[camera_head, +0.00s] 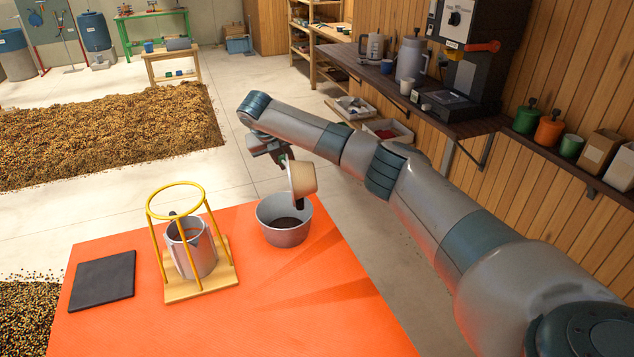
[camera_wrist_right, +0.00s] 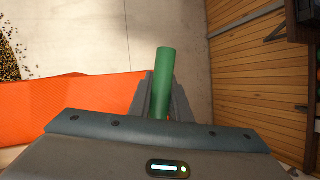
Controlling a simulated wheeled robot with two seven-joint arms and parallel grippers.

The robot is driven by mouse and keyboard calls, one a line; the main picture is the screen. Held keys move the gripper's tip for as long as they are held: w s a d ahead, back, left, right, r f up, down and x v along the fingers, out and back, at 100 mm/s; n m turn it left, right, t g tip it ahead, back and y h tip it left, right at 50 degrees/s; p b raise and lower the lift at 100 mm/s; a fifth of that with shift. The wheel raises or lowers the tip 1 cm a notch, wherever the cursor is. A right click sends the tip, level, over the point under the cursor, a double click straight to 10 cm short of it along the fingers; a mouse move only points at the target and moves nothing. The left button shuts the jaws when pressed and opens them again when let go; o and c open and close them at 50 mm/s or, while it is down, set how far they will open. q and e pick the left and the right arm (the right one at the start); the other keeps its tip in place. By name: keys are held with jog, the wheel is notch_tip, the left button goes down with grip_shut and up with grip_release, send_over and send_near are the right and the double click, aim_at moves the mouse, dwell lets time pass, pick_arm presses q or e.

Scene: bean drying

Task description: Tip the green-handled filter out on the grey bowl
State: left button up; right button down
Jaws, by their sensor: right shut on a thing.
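My right gripper (camera_head: 281,156) is shut on the green handle (camera_wrist_right: 162,85) of the filter. The filter (camera_head: 303,178) is a pale tan cone, strongly tilted, held in the air above the grey bowl (camera_head: 284,233). A small dark shape shows at the filter's lower end; I cannot tell whether it is part of the filter or its contents. The bowl stands upright on the orange table (camera_head: 240,325) with dark matter inside. In the right wrist view only the handle shows; the cone is hidden. My left gripper is out of view.
Left of the bowl, a yellow ring stand (camera_head: 175,186) on a wooden base holds a metal jug (camera_head: 190,255) under its ring. A dark flat mat (camera_head: 103,280) lies further left. The table's front right is clear. A counter (camera_head: 435,107) with a coffee machine runs along the right wall.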

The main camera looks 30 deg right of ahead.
jog(key=shift+w+a+f+n+g+h, duration=0.1)
jog(key=shift+a+n+g+h, duration=0.1)
jog(key=shift+h, duration=0.3)
jog(key=shift+w+a+n+g+h, duration=0.1)
jog(key=shift+a+g+h, duration=0.1)
jog(key=shift+h, duration=0.3)
jog(key=shift+s+d, duration=0.1)
jog(key=shift+d, duration=0.1)
